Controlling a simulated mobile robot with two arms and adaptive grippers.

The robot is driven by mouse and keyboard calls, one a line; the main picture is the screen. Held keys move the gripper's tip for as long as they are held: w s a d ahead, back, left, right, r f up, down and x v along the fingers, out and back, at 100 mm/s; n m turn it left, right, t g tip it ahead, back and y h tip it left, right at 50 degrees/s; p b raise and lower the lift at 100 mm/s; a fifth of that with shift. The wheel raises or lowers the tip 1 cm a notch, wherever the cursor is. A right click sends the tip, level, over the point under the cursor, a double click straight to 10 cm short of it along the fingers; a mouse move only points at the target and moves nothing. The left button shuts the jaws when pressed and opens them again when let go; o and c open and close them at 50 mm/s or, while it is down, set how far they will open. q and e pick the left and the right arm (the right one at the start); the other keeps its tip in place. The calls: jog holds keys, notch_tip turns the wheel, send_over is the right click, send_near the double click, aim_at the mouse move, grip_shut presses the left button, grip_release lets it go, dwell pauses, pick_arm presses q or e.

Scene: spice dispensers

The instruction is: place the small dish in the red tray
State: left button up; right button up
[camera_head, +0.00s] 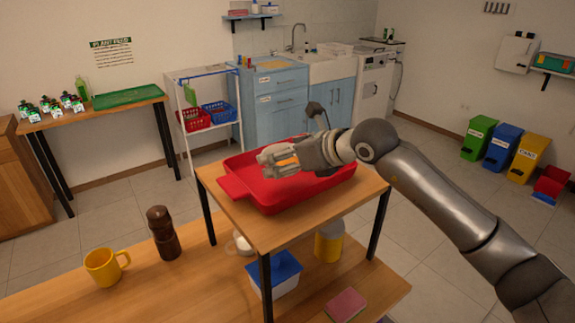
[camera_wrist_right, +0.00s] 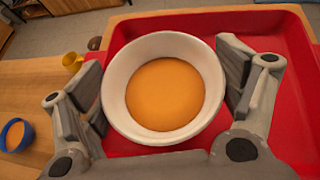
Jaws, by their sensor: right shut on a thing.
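The red tray (camera_head: 235,188) lies on a small raised wooden table in the head view. Its red floor and rim fill much of the right wrist view (camera_wrist_right: 295,60). My right gripper (camera_head: 274,162) is over the tray. It is shut on the small dish, a round white bowl (camera_wrist_right: 115,92) with an orange filling (camera_wrist_right: 165,92), seen between the two fingers in the right wrist view. The dish looks level. In the head view the fingers hide most of it, and only a bit of orange shows. I cannot tell whether it touches the tray floor. My left gripper is not in view.
On the lower table stand a yellow mug (camera_head: 103,267) and a brown mill (camera_head: 163,233). Under the raised table are a blue-lidded container (camera_head: 275,277) and a yellow-and-white jar (camera_head: 328,242). A pink block (camera_head: 345,305) lies at the right. Open tray floor shows right of the dish.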

aim_at(287, 184)
jog(key=shift+w+d+f, duration=0.1)
jog(key=shift+w+f, duration=0.05)
jog(key=shift+f, duration=0.05)
jog(key=f+p, duration=0.1)
jog(key=f, duration=0.2)
jog(key=shift+w+d+p, duration=0.2)
jog(key=shift+w+p, duration=0.1)
jog(key=shift+p, duration=0.1)
jog(key=shift+f, duration=0.55)
jog(key=o, duration=0.7)
jog(key=shift+f, duration=0.1)
jog(key=shift+c, duration=0.2)
jog(key=shift+o, duration=1.3)
